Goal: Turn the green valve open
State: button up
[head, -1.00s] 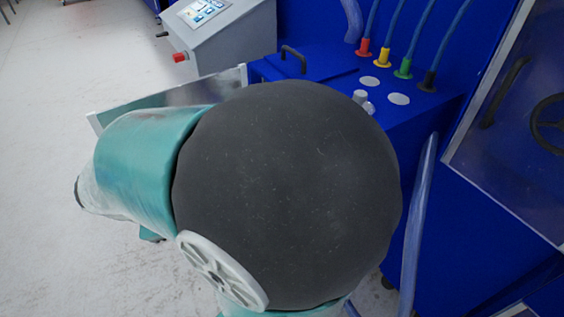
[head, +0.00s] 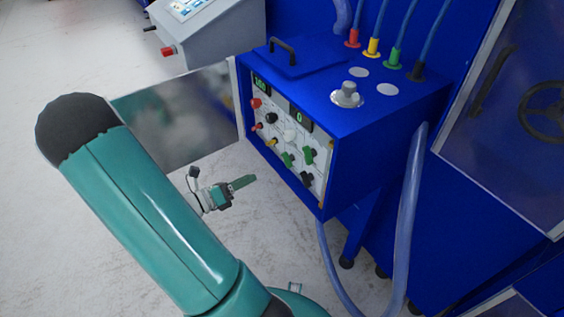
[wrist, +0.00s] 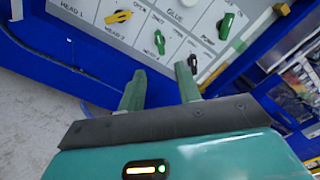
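The control panel holds two green handles. The lower green one, in a row with yellow and black valves, shows in the head view (head: 288,159) and in the wrist view (wrist: 160,42). The upper green handle (wrist: 226,25) sits beside the label PUMP and also shows in the head view (head: 310,156). My gripper (head: 243,183) is left of the panel, with its green fingers towards it. In the wrist view my gripper (wrist: 160,78) has its two fingers apart with nothing between them. The lower green valve lies just beyond the gap, apart from the fingertips.
The blue machine box (head: 375,125) carries the panel. A yellow valve (wrist: 118,17) and a black valve (wrist: 192,62) flank the lower green one. A clear hose (head: 408,220) hangs at the box's right. A grey console (head: 205,35) stands behind. Floor to the left is open.

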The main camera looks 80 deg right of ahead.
aim_at(287, 160)
jog(key=x, duration=1.2)
jog(key=shift+s+d, duration=0.25)
jog(key=shift+s, duration=0.05)
grip_shut()
